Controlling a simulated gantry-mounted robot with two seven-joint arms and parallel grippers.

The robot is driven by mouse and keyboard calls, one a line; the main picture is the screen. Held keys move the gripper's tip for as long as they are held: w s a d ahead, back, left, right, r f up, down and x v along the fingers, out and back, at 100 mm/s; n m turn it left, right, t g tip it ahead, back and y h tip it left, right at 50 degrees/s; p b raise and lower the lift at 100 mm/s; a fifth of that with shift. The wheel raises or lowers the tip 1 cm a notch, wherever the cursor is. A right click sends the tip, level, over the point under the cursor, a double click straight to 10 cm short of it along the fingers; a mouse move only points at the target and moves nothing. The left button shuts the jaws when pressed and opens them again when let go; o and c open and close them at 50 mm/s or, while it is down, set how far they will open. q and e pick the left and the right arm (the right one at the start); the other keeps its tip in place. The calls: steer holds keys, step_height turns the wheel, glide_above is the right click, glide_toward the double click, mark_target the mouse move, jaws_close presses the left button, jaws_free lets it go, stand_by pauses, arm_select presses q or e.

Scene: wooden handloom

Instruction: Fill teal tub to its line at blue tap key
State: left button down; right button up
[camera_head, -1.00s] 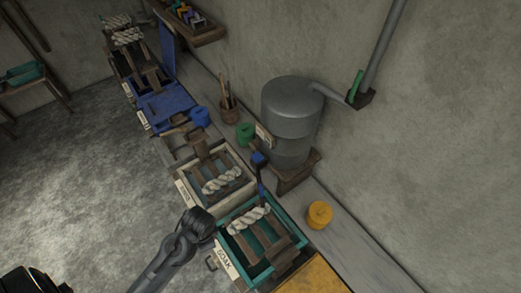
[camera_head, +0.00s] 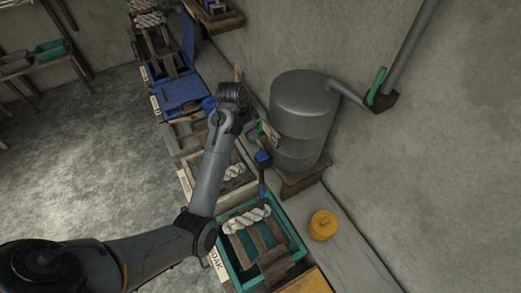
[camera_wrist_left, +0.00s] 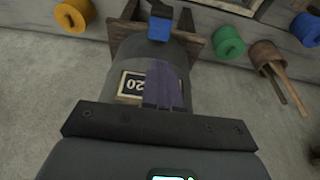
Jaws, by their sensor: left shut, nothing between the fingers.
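The teal tub (camera_head: 292,231) stands at the lower middle of the head view, with a white twisted hank (camera_head: 246,220) and wooden slats across it. I cannot make out its line or water level. The blue tap key (camera_head: 262,157) is above the tub, at the grey tank's base; it also shows in the left wrist view (camera_wrist_left: 160,29). My left gripper (camera_wrist_left: 164,82) is shut and empty, in front of the tank and its label, apart from the key. In the head view its fingertips are hard to make out beside the tank. My right gripper is not in view.
The grey metal tank (camera_head: 303,105) stands on a wooden block by the wall, with a pipe and a green lever (camera_head: 376,86) at its right. A yellow lidded pot (camera_head: 322,225) sits on the ledge. Other tubs line the left, including a blue one (camera_head: 183,97).

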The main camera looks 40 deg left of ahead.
arm_select(q)
steer(key=shift+w+r, duration=0.35)
steer(key=shift+r, duration=0.15)
steer(key=p, duration=0.2)
glide_toward(262, 153)
steer(key=x, duration=0.5)
steer(key=shift+w+d, duration=0.1)
steer(key=shift+w, duration=0.05)
steer(key=shift+f, duration=0.7)
